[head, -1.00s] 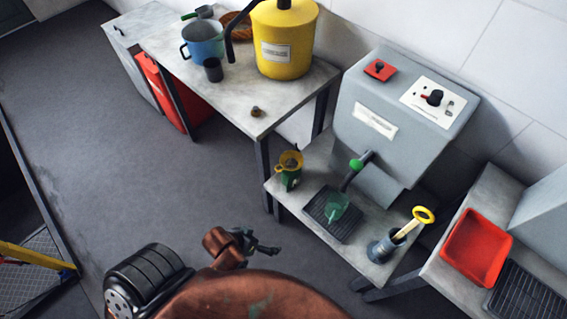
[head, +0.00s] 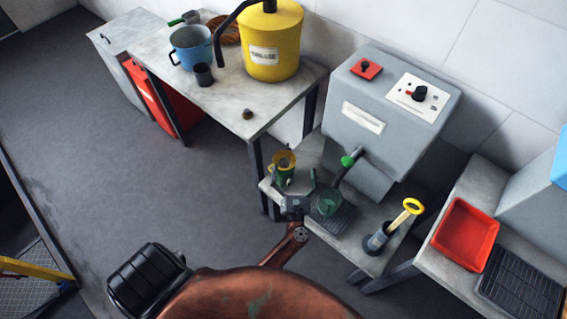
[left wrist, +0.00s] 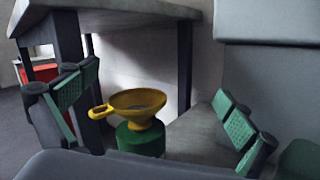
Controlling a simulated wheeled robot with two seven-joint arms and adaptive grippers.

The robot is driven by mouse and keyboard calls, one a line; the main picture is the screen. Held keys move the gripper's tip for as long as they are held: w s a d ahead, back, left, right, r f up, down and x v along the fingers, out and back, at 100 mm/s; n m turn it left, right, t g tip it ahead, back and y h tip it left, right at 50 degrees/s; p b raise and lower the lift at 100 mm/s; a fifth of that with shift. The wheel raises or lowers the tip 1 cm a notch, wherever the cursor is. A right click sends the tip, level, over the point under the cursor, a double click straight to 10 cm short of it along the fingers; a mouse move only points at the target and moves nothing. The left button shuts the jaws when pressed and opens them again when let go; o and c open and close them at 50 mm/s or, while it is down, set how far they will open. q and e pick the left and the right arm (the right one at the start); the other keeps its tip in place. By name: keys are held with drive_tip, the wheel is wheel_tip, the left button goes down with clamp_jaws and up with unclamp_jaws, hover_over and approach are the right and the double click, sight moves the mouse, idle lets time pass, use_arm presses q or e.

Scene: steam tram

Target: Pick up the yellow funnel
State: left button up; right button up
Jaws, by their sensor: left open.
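The yellow funnel (head: 284,160) sits upright on top of a green container (head: 285,178) at the left end of the low grey shelf. In the left wrist view the funnel (left wrist: 140,105) shows its wide bowl and a handle pointing left, above the green container (left wrist: 140,140). My left gripper (head: 294,186) is open just in front of the container. In the wrist view its green-padded fingers stand wide apart, one on each side of the funnel, with nothing between them touching it. My right gripper is not in view.
A green see-through jug (head: 327,202) stands on a drip tray (head: 338,220) right of my gripper, under the grey machine's (head: 385,125) spout. A grey table (head: 285,100) overhangs at the back left.

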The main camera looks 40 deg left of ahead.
sight(284, 169)
use_arm(q)
drive_tip(key=a+f+n+g+y, duration=0.1)
drive_tip(key=a+n, duration=0.1)
drive_tip(key=w+a+f+n+g, duration=0.1)
drive_tip(key=a+f+n+g, duration=0.1)
drive_tip(key=a+f+n+g+y+b, duration=0.1)
drive_tip(key=a+n+g, duration=0.1)
drive_tip(key=a, duration=0.1)
drive_tip(key=shift+w+f+n+y, duration=0.15)
drive_tip(key=shift+f+n+y, duration=0.15)
drive_tip(key=shift+n, duration=0.1)
drive_tip(key=shift+w+a, duration=0.35)
drive_tip(key=shift+a, duration=0.1)
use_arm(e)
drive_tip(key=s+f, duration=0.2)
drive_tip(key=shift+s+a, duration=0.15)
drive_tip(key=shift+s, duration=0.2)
use_arm(q)
drive_tip(key=shift+c, duration=0.4)
drive_tip(key=c, duration=1)
